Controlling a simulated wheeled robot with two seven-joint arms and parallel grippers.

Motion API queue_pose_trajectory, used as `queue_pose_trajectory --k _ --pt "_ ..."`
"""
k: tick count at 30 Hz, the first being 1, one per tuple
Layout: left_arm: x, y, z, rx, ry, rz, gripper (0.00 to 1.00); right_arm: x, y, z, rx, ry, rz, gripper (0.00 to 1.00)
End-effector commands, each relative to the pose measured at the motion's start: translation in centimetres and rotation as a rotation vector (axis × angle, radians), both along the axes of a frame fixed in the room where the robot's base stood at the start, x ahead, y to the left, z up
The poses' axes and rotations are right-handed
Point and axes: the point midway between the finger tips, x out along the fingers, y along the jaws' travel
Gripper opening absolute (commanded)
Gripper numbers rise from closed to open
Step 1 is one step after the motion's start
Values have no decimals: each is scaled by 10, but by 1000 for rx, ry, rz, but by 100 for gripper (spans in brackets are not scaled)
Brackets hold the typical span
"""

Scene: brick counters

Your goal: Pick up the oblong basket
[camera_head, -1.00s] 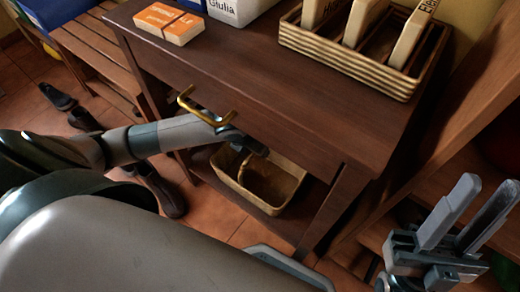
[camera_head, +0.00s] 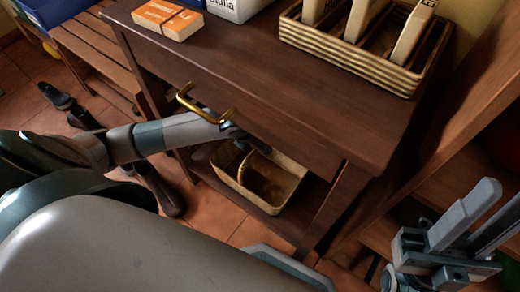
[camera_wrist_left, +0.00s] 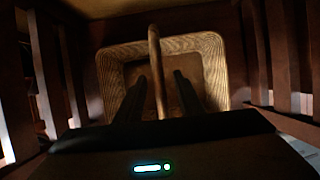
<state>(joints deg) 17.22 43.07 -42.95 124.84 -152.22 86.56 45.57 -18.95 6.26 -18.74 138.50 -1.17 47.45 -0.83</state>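The oblong basket (camera_head: 284,194) is light tan and woven, with an arched handle. It stands on the low shelf under the dark wooden table. My left gripper is under the table top, at the basket's handle, and its fingers are hidden in the head view. In the left wrist view the basket (camera_wrist_left: 215,62) lies straight ahead. The two dark fingers of my left gripper (camera_wrist_left: 157,92) are apart, with the handle (camera_wrist_left: 154,45) between them and a gap on each side. My right gripper (camera_head: 488,222) is open and empty at the lower right.
The dark table (camera_head: 270,75) has a brass drawer handle (camera_head: 205,106) close to my left forearm. On its top stand a slotted woven tray (camera_head: 340,60) and an orange box (camera_head: 168,19). Shoes (camera_head: 165,190) lie on the tiled floor at left.

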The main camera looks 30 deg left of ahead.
Motion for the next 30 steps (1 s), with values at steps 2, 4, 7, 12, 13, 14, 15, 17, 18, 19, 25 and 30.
queue_pose_trajectory --k 2,4,7,12,13,14,15,17,18,19,25,30 --pt "0 0 -2 0 0 0 34 0 0 -1 -1 -3 1 31" --pt "0 0 -3 0 0 0 34 0 0 -1 -2 -5 1 31" --pt "0 0 -4 0 0 0 34 0 0 -1 -3 -7 1 31" --pt "0 0 -4 0 0 0 34 0 0 -1 -3 -10 1 31" --pt "0 0 -4 0 0 0 34 1 0 -1 -3 -10 1 31" --pt "0 0 -4 0 0 0 34 1 0 0 -3 -11 1 31" --pt "0 0 -4 0 0 0 34 1 0 0 -3 -11 0 31" --pt "0 0 -4 0 0 0 34 1 0 0 -3 -13 0 31" --pt "0 0 -4 0 0 0 34 1 0 0 -3 -13 0 31" --pt "0 0 -4 0 0 0 34 1 0 0 -4 -13 -1 31" --pt "0 0 -4 0 0 0 0 1 0 0 -4 -12 -1 31" --pt "0 0 -4 0 0 0 0 1 -1 0 -3 -11 -1 31"
